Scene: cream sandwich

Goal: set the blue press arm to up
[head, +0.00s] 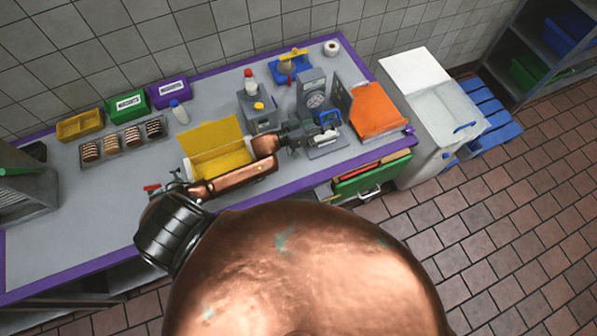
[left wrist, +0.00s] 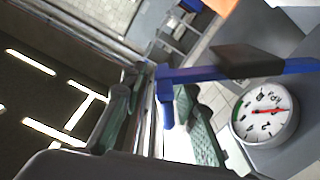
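The blue press arm (head: 328,117) is on a grey press (head: 311,82) with a round dial gauge, at the right part of the counter in the head view. In the left wrist view the blue press arm (left wrist: 235,72) runs roughly level across the right half, with a short blue piece hanging from its left end. The gauge (left wrist: 265,112) shows below it. My left gripper (head: 308,134) reaches the press from the left. In the left wrist view its fingers (left wrist: 160,115) are apart, with the blue end piece near the gap; contact cannot be told. My right gripper is not in view.
An orange board (head: 376,108) stands right of the press. A grey dispenser (head: 260,108) and a yellow open box (head: 222,158) are to its left. A blue tray (head: 291,68) lies behind. The purple counter edge (head: 240,205) runs along the front.

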